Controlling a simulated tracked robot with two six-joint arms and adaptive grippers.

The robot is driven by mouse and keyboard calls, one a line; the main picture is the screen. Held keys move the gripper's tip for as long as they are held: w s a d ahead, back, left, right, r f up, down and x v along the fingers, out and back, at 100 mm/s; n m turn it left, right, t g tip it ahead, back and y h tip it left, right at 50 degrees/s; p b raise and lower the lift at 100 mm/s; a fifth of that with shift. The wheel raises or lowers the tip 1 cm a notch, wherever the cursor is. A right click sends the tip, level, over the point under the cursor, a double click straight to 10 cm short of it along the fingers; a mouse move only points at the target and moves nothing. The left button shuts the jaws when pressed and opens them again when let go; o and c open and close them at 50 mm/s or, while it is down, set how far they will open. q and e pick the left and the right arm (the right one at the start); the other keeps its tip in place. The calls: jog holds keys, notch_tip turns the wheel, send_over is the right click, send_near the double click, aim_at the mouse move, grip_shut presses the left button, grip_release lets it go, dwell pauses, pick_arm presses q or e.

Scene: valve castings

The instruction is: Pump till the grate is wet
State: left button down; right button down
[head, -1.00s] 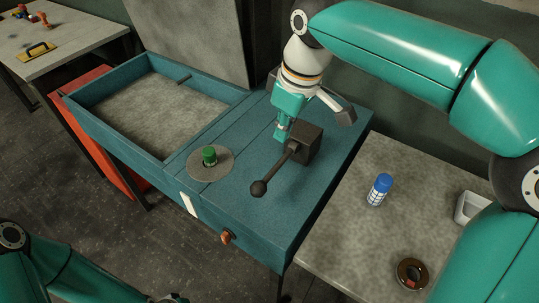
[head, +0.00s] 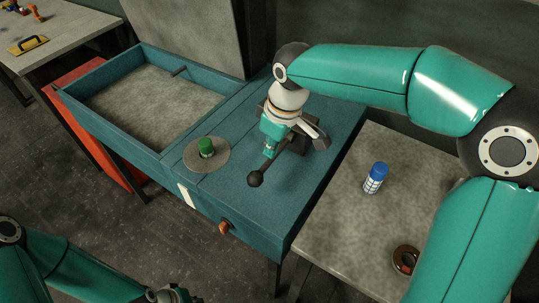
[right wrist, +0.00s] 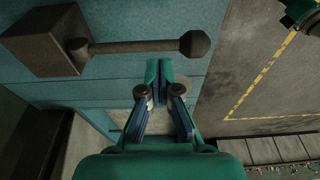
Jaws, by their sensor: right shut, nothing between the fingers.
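The pump lever (head: 255,179) is a dark rod with a ball end, standing out from a dark block on the teal bench. In the right wrist view the rod lies level, its ball (right wrist: 195,44) to the right. My right gripper (head: 270,153) is shut and empty beside the rod; its fingertips (right wrist: 166,72) show just below the rod in the wrist view, and I cannot tell whether they touch. The grey mottled floor (head: 150,108) of the teal basin lies below a short dark spout (head: 180,71); no water shows. My left gripper (head: 172,294) is cut off at the bottom edge.
A green knob (head: 206,147) on a round grey plate sits between basin and lever. An orange-brown knob (head: 224,227) is on the bench front. A blue-capped bottle (head: 375,178) and a brown ring (head: 405,259) lie on the grey table at right.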

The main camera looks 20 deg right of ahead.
aim_at(266, 163)
pick_arm(q)
jog(key=shift+r+p, duration=0.3)
jog(key=shift+r, duration=0.1)
pick_arm(e)
jog(key=shift+w+a+f, duration=0.15)
jog(key=shift+w+f, duration=0.05)
jog(key=shift+f, duration=0.9)
jog(key=shift+w+a+f, duration=0.1)
jog(key=shift+w+f, duration=0.1)
jog(key=shift+f, duration=0.85)
pick_arm(q)
jog(key=shift+f, duration=0.1)
pick_arm(e)
jog(key=shift+f, duration=0.1)
